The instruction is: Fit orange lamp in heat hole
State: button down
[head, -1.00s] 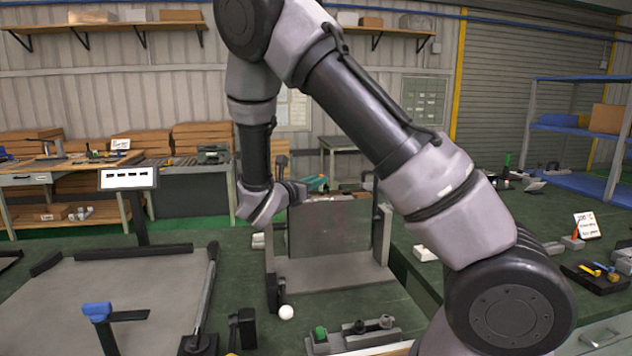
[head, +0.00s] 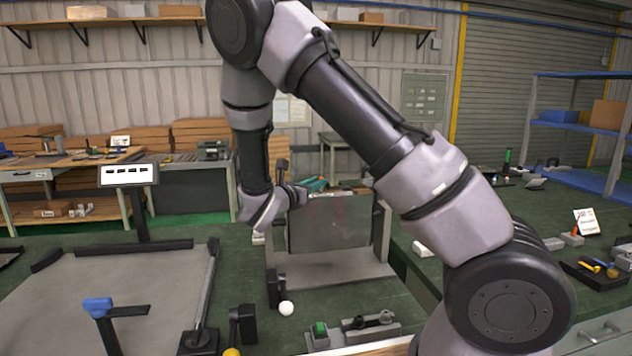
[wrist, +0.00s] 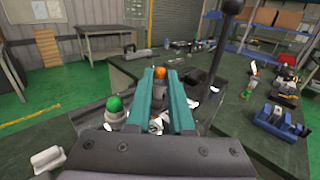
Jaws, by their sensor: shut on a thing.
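My gripper (wrist: 162,103) has two teal fingers, shut on the orange lamp (wrist: 159,73) in the wrist view. The lamp's orange top shows between the fingertips, and its lower body is partly hidden between the fingers. A green-topped lamp (wrist: 115,104) on a pale base stands apart, just left of the fingers. White and grey parts show under and around the fingers, but I cannot make out the heat hole among them.
The framed panel (head: 330,222) stands on the green bench near my arm. A dark upright post (wrist: 222,45) rises right of my fingers in the wrist view. A block with a green button (head: 320,328) and a white ball (head: 286,309) lie in front.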

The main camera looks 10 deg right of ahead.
jog(key=shift+f, duration=0.75)
jog(key=c, duration=0.7)
grip_release()
jog(key=v, duration=1.1)
jog(key=shift+w, duration=0.1)
jog(key=s+d+r+m+g+y, duration=0.2)
jog(key=s+d+r+m+g, duration=0.1)
jog(key=s+d+m+g, duration=0.4)
jog(key=s+d+r+m+g+y, duration=0.25)
jog(key=d+m+g, duration=0.25)
jog(key=d+m, duration=0.35)
jog(key=s+r+m+t+y, duration=0.2)
jog(key=s+r+m+y, duration=0.1)
jog(key=r+m, duration=0.1)
jog(key=s+r+m+t+y, duration=0.2)
jog(key=s+r+m+y, duration=0.2)
jog(key=r+m, duration=0.1)
jog(key=s+r+m+t+y, duration=0.2)
jog(key=s+r+m+y, duration=0.1)
jog(key=s+r+m, duration=0.1)
jog(key=shift+r+m, duration=0.25)
jog(key=shift+m, duration=0.45)
jog(key=shift+r+m, duration=0.3)
jog(key=shift+m, duration=0.35)
